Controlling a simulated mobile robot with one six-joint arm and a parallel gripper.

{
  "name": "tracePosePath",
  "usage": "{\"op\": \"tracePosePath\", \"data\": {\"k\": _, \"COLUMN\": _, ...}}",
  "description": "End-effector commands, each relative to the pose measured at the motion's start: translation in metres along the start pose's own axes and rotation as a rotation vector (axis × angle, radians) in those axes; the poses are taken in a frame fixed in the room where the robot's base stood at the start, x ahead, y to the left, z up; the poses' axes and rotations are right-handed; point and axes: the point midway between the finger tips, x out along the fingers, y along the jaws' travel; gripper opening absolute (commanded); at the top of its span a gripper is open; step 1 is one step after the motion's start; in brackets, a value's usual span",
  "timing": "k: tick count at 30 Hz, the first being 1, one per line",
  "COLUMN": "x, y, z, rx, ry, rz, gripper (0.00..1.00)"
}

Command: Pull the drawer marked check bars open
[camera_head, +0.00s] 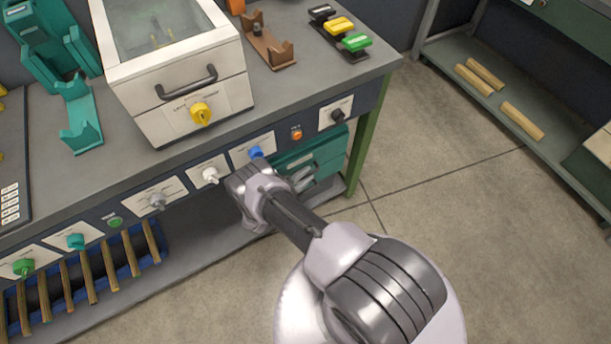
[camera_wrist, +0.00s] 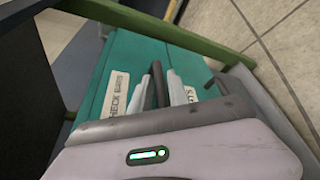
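The teal drawer unit (camera_head: 326,153) hangs under the right end of the workbench. In the wrist view its teal front (camera_wrist: 125,65) carries a white label reading CHECK BARS (camera_wrist: 115,94). A second label, partly hidden, is at the right (camera_wrist: 190,94). My gripper (camera_head: 302,178) is at the drawer front. In the wrist view my gripper (camera_wrist: 163,84) has its pale fingers close together, with the dark handle (camera_wrist: 157,90) of the check bars drawer between them. The fingers hide much of the handle. The drawer front looks flush with the unit.
A green bench leg (camera_head: 366,140) stands just right of the drawers. Knobs line the bench front, including a blue one (camera_head: 256,152) above my gripper. A blue bin of wooden bars (camera_head: 128,240) sits on the lower shelf. Floor in front is clear.

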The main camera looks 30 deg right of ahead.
Motion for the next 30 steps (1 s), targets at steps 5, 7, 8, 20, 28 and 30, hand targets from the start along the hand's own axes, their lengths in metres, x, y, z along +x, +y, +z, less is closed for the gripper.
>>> {"op": "tracePosePath", "data": {"k": 5, "x": -0.0003, "y": 0.0001, "z": 0.0, "rx": 0.0, "ry": 0.0, "rz": 0.0, "gripper": 0.0}}
{"op": "tracePosePath", "data": {"k": 7, "x": -0.0003, "y": 0.0001, "z": 0.0, "rx": 0.0, "ry": 0.0, "rz": 0.0, "gripper": 0.0}}
{"op": "tracePosePath", "data": {"k": 8, "x": -0.0004, "y": 0.0001, "z": 0.0, "rx": 0.0, "ry": 0.0, "rz": 0.0, "gripper": 0.0}}
{"op": "tracePosePath", "data": {"k": 20, "x": -0.0005, "y": 0.0, "z": 0.0, "rx": 0.0, "ry": 0.0, "rz": 0.0, "gripper": 0.0}}
{"op": "tracePosePath", "data": {"k": 28, "x": -0.0006, "y": 0.0, "z": 0.0, "rx": 0.0, "ry": -0.001, "rz": 0.0, "gripper": 0.0}}
{"op": "tracePosePath", "data": {"k": 30, "x": -0.0006, "y": 0.0, "z": 0.0, "rx": 0.0, "ry": -0.001, "rz": 0.0, "gripper": 0.0}}
